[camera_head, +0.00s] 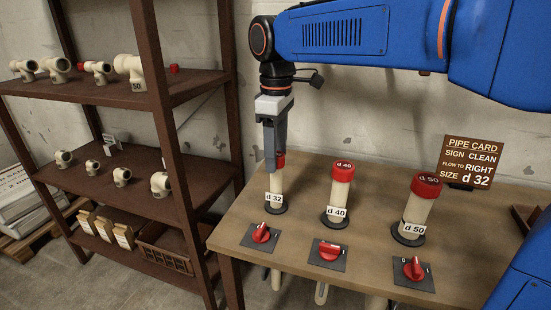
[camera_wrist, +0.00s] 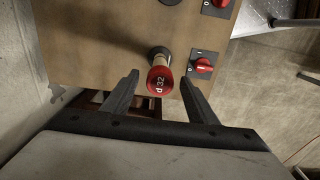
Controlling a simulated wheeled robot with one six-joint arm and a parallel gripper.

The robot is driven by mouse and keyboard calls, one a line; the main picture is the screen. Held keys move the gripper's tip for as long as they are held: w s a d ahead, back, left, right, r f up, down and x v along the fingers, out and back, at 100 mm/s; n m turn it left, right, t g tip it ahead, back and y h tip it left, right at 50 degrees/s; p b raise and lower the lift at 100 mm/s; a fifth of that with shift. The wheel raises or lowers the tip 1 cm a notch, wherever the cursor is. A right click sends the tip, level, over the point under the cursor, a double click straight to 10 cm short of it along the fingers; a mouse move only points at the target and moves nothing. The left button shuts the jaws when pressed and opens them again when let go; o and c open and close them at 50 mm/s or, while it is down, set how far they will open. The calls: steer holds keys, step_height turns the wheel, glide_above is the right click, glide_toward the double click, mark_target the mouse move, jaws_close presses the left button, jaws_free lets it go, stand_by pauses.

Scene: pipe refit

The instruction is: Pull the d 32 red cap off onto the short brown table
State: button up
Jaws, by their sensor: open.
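The d 32 red cap (camera_wrist: 159,81) sits on top of the upright cream d 32 pipe stub (camera_head: 276,184) at the left of the brown table (camera_head: 300,241). In the head view the cap (camera_head: 281,160) is partly hidden behind my gripper (camera_head: 270,160), which points down at it. In the wrist view my gripper (camera_wrist: 158,92) is open, with one finger on each side of the cap and a gap on both sides. The fingers do not appear to touch the cap.
The d 40 stub with its red cap (camera_head: 343,171) and the d 50 stub with its red cap (camera_head: 426,185) stand to the right. Red valve knobs (camera_head: 261,233) line the table front. A pipe card (camera_head: 470,163) stands behind. A shelf rack (camera_head: 167,120) with fittings is close on the left.

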steer(key=c, duration=1.2)
steer(key=shift+o, duration=0.2)
steer(key=shift+r, duration=0.15)
steer(key=shift+r, duration=1.9)
